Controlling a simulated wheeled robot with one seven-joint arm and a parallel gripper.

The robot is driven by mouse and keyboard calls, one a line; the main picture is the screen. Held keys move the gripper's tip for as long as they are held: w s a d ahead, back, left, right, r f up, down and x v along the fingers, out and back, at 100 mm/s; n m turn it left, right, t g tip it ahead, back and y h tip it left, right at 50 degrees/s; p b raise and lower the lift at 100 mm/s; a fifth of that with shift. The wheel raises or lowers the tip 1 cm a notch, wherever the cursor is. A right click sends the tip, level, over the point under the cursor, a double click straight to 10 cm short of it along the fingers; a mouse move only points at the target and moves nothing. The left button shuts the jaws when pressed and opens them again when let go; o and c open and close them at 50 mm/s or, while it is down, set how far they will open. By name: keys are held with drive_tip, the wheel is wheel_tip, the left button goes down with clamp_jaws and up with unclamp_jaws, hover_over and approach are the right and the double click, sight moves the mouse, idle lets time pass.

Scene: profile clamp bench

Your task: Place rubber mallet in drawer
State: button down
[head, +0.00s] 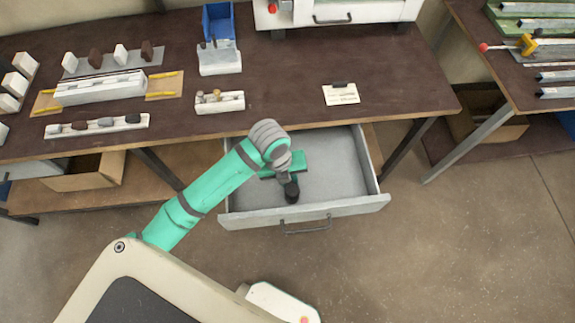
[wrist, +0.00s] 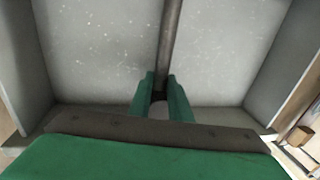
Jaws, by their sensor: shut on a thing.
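The drawer (head: 340,172) is pulled out from under the bench, a grey open box with a handle on its front. My gripper (wrist: 160,97) has green fingers and is over the drawer, shut on the dark rod-like handle of the rubber mallet (wrist: 170,42). In the wrist view the handle runs from between the fingers to the top edge, over the pale drawer floor. The mallet's head is out of the wrist view. In the head view my arm hides most of the mallet, and I cannot tell whether it touches the drawer floor.
The dark bench top (head: 290,85) above the drawer holds a blue bin (head: 219,22), white blocks and fixtures, and a white card (head: 341,96). The drawer's side walls stand close on both sides in the wrist view. A second bench stands at the right.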

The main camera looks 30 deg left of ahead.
drive_tip(key=shift+w+a, duration=0.6)
drive_tip(key=shift+w, duration=0.3)
drive_tip(key=w+a, duration=0.1)
drive_tip(key=w, duration=0.1)
drive_tip(key=shift+w+a+f, duration=0.35)
drive_tip(key=shift+a+f, duration=0.05)
drive_tip(key=shift+f, duration=0.15)
drive_tip(key=shift+f, duration=0.15)
drive_tip(key=c, duration=1.6)
unclamp_jaws()
drive_tip(key=shift+c, duration=0.2)
wheel_tip(320, 180, up, 12)
drive_tip(key=s+a, duration=0.1)
drive_tip(key=a, duration=0.1)
